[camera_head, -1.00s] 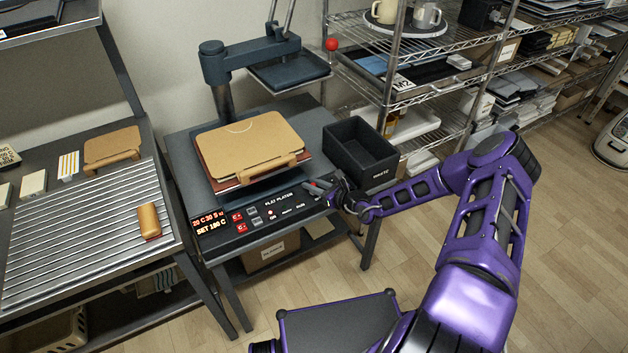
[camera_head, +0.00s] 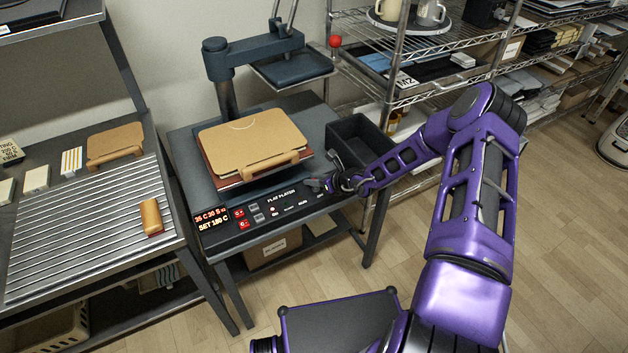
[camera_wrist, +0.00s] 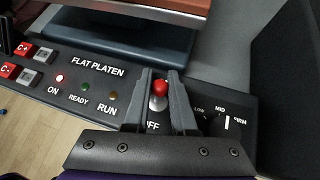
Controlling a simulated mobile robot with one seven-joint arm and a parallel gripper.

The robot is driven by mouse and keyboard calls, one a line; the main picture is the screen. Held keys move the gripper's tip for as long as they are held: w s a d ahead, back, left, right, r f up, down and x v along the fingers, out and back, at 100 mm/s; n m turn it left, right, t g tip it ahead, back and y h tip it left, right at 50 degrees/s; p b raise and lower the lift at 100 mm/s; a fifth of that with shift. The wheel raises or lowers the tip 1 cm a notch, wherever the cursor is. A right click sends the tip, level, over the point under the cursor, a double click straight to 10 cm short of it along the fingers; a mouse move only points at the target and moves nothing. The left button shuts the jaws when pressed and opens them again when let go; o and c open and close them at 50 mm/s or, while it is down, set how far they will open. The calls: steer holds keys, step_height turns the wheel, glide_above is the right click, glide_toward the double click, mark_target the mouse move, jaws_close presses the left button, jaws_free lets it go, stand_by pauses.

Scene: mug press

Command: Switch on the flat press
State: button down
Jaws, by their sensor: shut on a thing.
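The flat press has a dark control panel (camera_head: 240,232) marked FLAT PLATEN along its front. The panel's red display (camera_head: 211,219) shows a temperature line above SET 180 C. In the wrist view my gripper (camera_wrist: 160,84) is shut on the red-tipped switch (camera_wrist: 160,89), with one finger on each side. A partly hidden OFF label is below the switch. The ON lamp (camera_wrist: 59,77) glows red; the READY and RUN lamps are dark. In the head view my gripper (camera_head: 319,185) is at the panel's right end and hides the switch.
A tan heat-resistant pad (camera_head: 250,140) lies on the press's lower platen. The upper platen (camera_head: 290,68) is swung aside to the back right. A black bin (camera_head: 362,140) stands right of the platen, close to my arm. A dial marked LOW, MID, FIRM (camera_wrist: 226,122) sits beside my gripper.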

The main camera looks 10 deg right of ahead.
steer(key=c, duration=0.7)
jaws_free()
steer(key=shift+c, duration=0.2)
steer(key=v, duration=1.7)
steer(key=shift+s+r, duration=0.15)
steer(key=shift+d, duration=0.1)
